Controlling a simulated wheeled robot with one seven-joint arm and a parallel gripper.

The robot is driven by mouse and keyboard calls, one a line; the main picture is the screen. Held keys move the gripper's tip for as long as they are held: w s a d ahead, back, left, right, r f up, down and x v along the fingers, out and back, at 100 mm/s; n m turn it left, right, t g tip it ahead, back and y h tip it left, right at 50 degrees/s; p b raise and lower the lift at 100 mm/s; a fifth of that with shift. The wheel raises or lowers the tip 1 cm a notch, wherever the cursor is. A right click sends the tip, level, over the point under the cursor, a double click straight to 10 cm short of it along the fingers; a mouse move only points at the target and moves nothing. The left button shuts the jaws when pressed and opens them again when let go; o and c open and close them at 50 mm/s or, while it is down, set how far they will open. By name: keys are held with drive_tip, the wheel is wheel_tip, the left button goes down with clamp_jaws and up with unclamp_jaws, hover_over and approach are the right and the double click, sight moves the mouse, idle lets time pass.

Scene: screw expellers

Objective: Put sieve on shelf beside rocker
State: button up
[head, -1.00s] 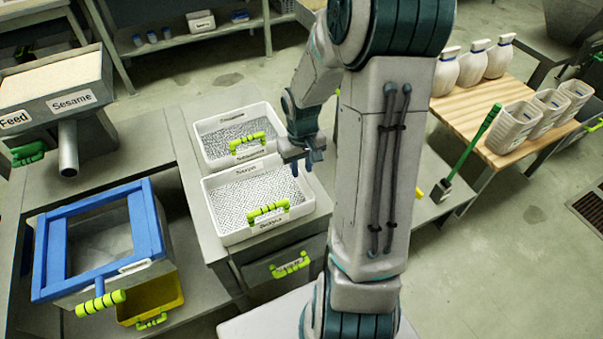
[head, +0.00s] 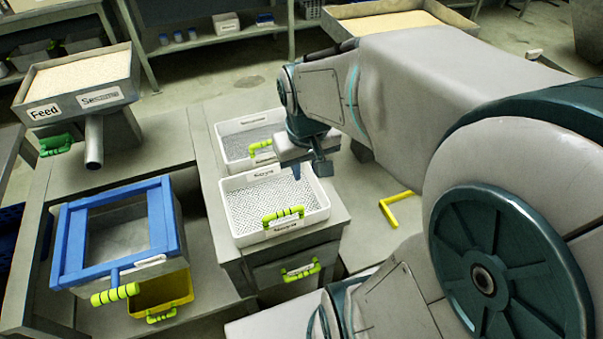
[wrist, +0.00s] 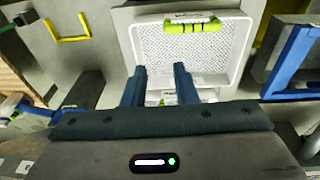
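Two white trays with perforated bottoms and yellow-green handles, apparently sieves, sit one behind the other on a grey bench: the front one (head: 250,207) and the rear one (head: 228,130). Their labels are too small to read surely. The front tray also shows in the wrist view (wrist: 225,58). My gripper (wrist: 158,72) is open, its two blue fingers apart over that tray's lower edge in the picture. In the head view my wrist hides part of the rear tray. The blue-framed box, apparently the rocker (head: 165,225), stands at left on a grey lower shelf (head: 212,270).
A yellow bin (head: 160,290) sits below the blue-framed box. A drawer with a green handle (head: 300,270) is under the front tray. A Feed hopper (head: 80,85) stands at back left. A yellow bracket (head: 398,208) lies right of the bench. Bare shelf shows right of the box.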

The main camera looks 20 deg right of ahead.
drive_tip(key=shift+t+y, duration=0.3)
drive_tip(key=shift+t, duration=0.1)
drive_tip(key=s, duration=0.1)
drive_tip(key=s+a+r, duration=0.1)
drive_tip(key=s, duration=0.1)
drive_tip(key=s+a, duration=0.1)
drive_tip(key=s, duration=0.1)
drive_tip(key=shift+a+r, duration=0.2)
drive_tip(key=shift+r, duration=0.05)
